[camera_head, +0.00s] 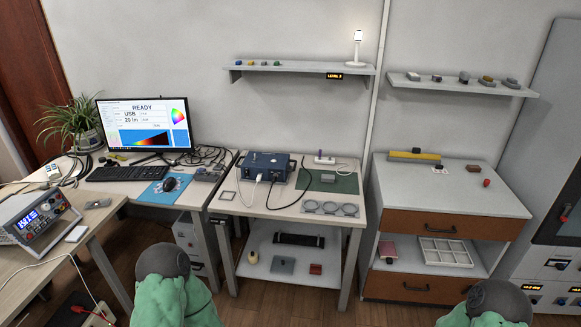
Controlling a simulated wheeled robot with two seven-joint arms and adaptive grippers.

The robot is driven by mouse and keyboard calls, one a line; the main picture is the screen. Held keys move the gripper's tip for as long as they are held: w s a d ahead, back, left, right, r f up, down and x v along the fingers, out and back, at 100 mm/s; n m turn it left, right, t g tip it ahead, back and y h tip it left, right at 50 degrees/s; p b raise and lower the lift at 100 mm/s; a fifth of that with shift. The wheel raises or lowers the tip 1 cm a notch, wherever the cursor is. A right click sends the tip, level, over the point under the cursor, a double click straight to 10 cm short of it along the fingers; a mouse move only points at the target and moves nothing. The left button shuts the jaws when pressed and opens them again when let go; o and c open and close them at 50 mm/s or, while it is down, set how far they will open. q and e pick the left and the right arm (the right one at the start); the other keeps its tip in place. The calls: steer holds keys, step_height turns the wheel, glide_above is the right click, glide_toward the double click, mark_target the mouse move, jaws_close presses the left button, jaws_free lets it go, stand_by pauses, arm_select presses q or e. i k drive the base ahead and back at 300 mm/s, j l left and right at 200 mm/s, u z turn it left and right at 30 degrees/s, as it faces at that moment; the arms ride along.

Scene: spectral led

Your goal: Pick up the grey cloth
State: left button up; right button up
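No thing in the camera_head view shows clearly as a grey cloth. A small flat grey piece (283,264) lies on the lower shelf of the middle bench. It could be a folded cloth, but it is too small to be sure. Another small grey item (327,177) sits on the green mat of the bench top. Parts of my own two arms, green and dark grey, show at the bottom edge. Neither gripper's fingers are in view.
The middle bench (246,203) carries a blue instrument box (266,166), the green mat (345,184) and grey rings (331,209). A desk with a monitor (146,125) is left. A drawer cabinet (470,198) is right. Floor shows in front of the bench.

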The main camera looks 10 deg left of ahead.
mark_target(325, 178)
steer(key=i+l+u, duration=0.15)
steer(key=i, duration=0.3)
steer(key=i+l+u, duration=0.1)
steer(key=i, duration=0.3)
steer(key=i+l+u, duration=0.15)
steer(key=i, duration=0.3)
